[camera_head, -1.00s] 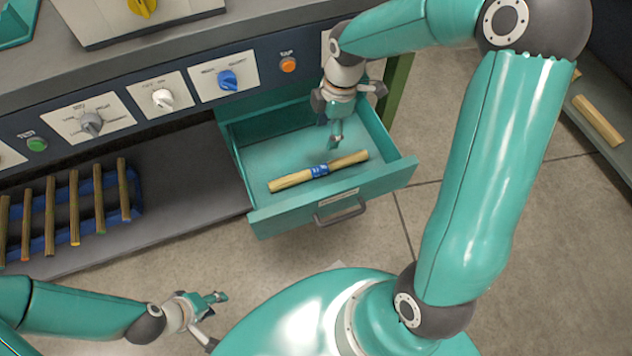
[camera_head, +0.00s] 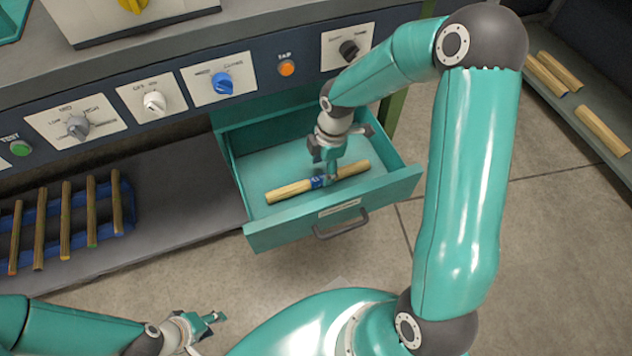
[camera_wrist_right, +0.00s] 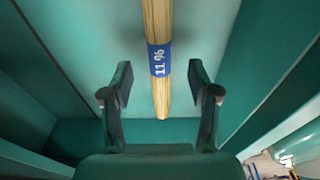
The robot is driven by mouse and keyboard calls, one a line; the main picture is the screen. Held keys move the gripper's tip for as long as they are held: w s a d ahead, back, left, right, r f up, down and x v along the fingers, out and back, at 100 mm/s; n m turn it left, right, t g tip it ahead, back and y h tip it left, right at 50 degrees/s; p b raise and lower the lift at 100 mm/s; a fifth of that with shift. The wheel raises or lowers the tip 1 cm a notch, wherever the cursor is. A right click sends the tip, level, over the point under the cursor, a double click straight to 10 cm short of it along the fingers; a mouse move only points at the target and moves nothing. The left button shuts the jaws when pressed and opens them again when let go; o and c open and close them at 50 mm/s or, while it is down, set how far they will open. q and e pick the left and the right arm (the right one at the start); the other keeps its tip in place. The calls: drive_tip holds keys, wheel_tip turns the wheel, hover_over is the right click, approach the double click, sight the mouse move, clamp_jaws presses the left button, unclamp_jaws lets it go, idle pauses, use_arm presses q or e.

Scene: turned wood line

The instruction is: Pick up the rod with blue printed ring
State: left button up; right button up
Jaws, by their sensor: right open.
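The wooden rod with the blue printed ring (camera_head: 288,190) lies in the open teal drawer (camera_head: 270,238).
A panel with knobs and buttons (camera_head: 286,68) runs above the drawer. More rods (camera_head: 602,130) lie on a ledge at right.

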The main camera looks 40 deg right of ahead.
sight(319, 177)
drive_tip(key=f, duration=0.1)
drive_tip(key=f+b, duration=0.1)
drive_tip(key=f, duration=0.1)
drive_tip(key=a+f, duration=0.1)
drive_tip(key=shift+w+f, duration=0.25)
clamp_jaws()
